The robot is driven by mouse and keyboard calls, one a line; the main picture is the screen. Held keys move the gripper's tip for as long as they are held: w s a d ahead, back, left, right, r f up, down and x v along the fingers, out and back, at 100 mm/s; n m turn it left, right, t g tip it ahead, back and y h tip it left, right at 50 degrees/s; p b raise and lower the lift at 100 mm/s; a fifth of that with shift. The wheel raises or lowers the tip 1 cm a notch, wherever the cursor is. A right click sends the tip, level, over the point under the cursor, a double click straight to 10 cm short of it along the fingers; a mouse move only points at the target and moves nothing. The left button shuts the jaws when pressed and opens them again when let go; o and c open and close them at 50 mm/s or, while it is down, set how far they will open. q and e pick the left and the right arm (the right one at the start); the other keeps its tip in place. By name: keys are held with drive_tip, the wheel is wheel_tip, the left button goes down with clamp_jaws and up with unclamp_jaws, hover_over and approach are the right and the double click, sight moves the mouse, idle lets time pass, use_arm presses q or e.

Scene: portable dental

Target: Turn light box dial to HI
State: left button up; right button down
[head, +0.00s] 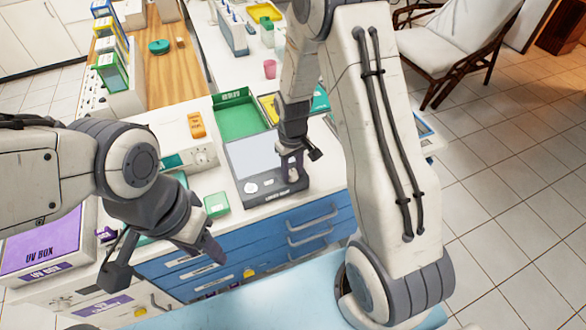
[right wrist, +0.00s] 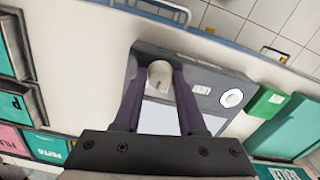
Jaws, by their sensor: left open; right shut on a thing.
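The light box (head: 262,190) is a dark grey unit with a pale lit panel (head: 252,155), standing on the white counter near its front edge. Its pale dial (right wrist: 159,74) shows in the right wrist view between the purple fingers of my right gripper (right wrist: 158,86). The fingers are shut on the dial from both sides; its pointer and the HI mark cannot be read. In the head view my right gripper (head: 291,165) reaches down to the box's right front. My left gripper (head: 166,258) is open and empty, in front of the counter at the left.
A white round part (right wrist: 231,98) sits on the box beside a small label. A green tray (head: 238,118) lies behind the box, and a small green box (head: 216,204) stands left of it. Blue drawers with handles (head: 312,238) are below. A purple UV box (head: 42,245) stands far left.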

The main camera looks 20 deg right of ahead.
sight(292, 172)
drive_tip(key=m, duration=0.5)
idle(0.6)
drive_tip(key=shift+c, duration=2.4)
unclamp_jaws()
wheel_tip(292, 172, up, 10)
drive_tip(key=b, duration=0.1)
drive_tip(key=shift+r, duration=0.25)
